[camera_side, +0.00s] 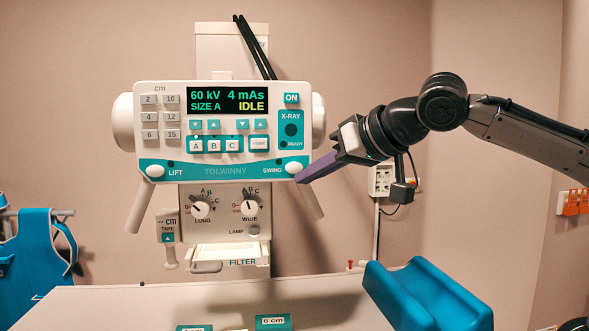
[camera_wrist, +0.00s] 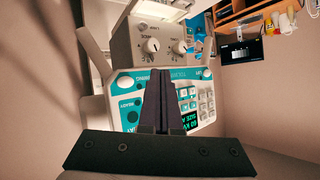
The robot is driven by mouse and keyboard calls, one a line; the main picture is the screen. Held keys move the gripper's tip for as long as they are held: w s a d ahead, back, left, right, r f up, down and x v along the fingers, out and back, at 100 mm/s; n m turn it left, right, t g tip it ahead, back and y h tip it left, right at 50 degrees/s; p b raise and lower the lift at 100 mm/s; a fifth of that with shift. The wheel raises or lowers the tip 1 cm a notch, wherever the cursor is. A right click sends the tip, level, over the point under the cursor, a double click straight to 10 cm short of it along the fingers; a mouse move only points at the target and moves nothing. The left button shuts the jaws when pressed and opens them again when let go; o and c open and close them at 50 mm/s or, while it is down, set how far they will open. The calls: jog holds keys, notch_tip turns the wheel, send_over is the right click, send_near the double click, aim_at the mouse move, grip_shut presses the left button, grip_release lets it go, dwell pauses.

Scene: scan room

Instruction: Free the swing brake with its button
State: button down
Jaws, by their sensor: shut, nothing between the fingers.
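The white tube head (camera_side: 160,125) has a control panel with a teal strip along its bottom. The white oval SWING button (camera_side: 294,168) sits at the strip's right end, with a small dark dot up and left of it. In the wrist view the panel is upside down, and the white button (camera_wrist: 125,83) shows left of my fingers. My gripper (camera_side: 299,181) is shut and empty, its purple fingers reaching in from the right. Their tips appear just below and right of the button. I cannot tell whether they touch the panel. The display (camera_side: 228,101) reads 60 kV, 4 mAs, SIZE A, IDLE.
The LIFT button (camera_side: 155,171) is at the strip's left end. Handles hang below both sides of the head. The LONG and WIDE knobs (camera_side: 249,206) are below. A table (camera_side: 110,305) with a blue cushion (camera_side: 425,295) stands in front.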

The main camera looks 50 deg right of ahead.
aim_at(302, 166)
jog(key=shift+d, duration=0.1)
jog(key=shift+w+d, duration=3)
jog(key=shift+w, duration=0.1)
jog(key=shift+w+d, duration=0.3)
jog(key=shift+w+d, duration=0.3)
dwell(1.0)
jog(key=shift+s+a, duration=0.6)
jog(key=shift+s+a, duration=0.1)
